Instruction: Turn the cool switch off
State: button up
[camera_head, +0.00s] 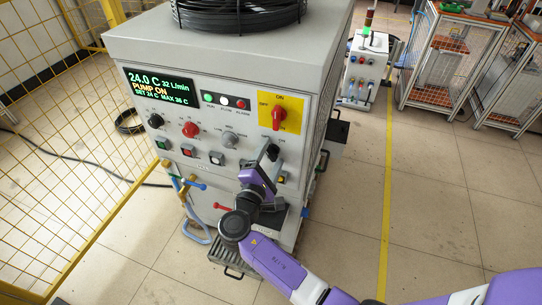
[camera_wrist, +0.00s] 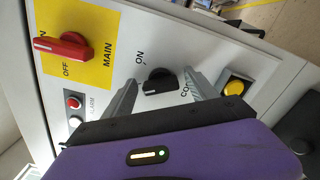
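The cool switch, a small black rotary knob (camera_wrist: 160,82), sits on the light grey panel between an "ON" label and a partly hidden label starting "CO". My gripper (camera_wrist: 163,78) is open, with one grey finger on each side of the knob and visible gaps between fingers and knob. Whether the fingertips reach panel depth is unclear. In the head view my gripper (camera_head: 267,163) is at the right part of the cabinet front and covers much of the knob. The knob's exact setting is hard to read.
A red main switch (camera_head: 279,116) on a yellow plate is above the gripper. A yellow button (camera_wrist: 236,87) is beside one finger. The cabinet (camera_head: 150,48) also has a display (camera_head: 158,88), other knobs and hoses.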

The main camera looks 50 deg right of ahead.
jog(key=c, duration=1.2)
jog(key=m+b, duration=0.1)
jog(key=b, duration=0.1)
jog(key=shift+f+m+b, duration=0.3)
jog(key=shift+m, duration=0.1)
jog(key=shift+m+b, duration=0.75)
jog(key=shift+m, duration=0.05)
jog(key=shift+r+m, duration=0.2)
jog(key=shift+m, duration=0.2)
jog(key=o, duration=1.4)
jog(key=shift+s+a, duration=0.1)
jog(key=b+v, duration=0.1)
jog(key=v, duration=0.6)
jog(key=shift+s+a, duration=0.1)
jog(key=shift+a, duration=0.2)
